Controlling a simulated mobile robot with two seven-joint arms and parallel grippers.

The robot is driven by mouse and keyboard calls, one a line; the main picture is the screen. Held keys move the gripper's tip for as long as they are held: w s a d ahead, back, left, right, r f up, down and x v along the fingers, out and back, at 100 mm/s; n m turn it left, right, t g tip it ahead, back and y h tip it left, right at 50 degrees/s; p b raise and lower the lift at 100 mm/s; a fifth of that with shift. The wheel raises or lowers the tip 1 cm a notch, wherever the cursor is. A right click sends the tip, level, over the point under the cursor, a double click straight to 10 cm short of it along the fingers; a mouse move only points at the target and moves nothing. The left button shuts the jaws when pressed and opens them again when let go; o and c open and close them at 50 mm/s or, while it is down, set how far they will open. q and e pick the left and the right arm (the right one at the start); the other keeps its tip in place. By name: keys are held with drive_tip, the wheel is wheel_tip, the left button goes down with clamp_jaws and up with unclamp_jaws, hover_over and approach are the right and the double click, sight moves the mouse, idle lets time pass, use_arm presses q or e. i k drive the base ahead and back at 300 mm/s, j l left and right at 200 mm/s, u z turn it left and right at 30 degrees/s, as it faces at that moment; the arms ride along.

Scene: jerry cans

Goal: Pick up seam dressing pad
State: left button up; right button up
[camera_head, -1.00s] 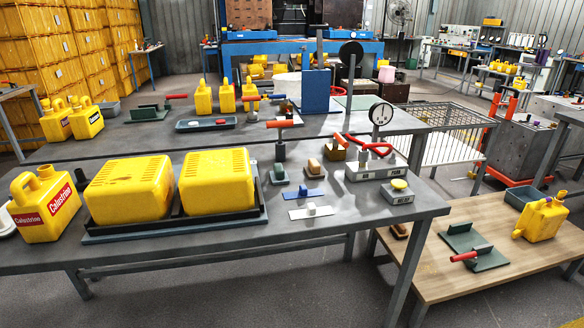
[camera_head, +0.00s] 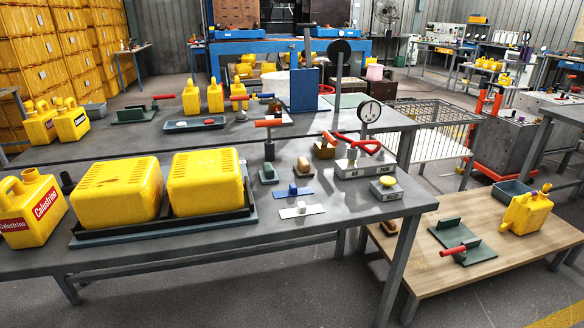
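Several small pieces lie on the near grey table (camera_head: 330,222), and I cannot tell for sure which is the seam dressing pad. A tan-topped block on a dark green base (camera_head: 303,170) stands right of centre. A dark green block with a pale top (camera_head: 268,174) is to its left. In front of them lie a blue plate with an upright block (camera_head: 292,194) and a white plate with a small block (camera_head: 300,210). Neither of my grippers is in view.
Two yellow can bodies (camera_head: 118,190) (camera_head: 208,182) sit in a black cradle at left, beside a labelled yellow can (camera_head: 32,208). A gauge stand (camera_head: 366,167) and a yellow-button box (camera_head: 386,188) stand at right. A lower wooden table (camera_head: 425,280) is at right.

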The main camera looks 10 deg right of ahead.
sight(303, 170)
drive_tip(key=i+l+u, duration=0.1)
drive_tip(key=l, duration=0.25)
drive_tip(key=i+l+u, duration=0.1)
drive_tip(key=i+l, duration=0.2)
drive_tip(key=i+l+u, duration=0.1)
drive_tip(key=l, duration=0.3)
drive_tip(key=i, duration=0.1)
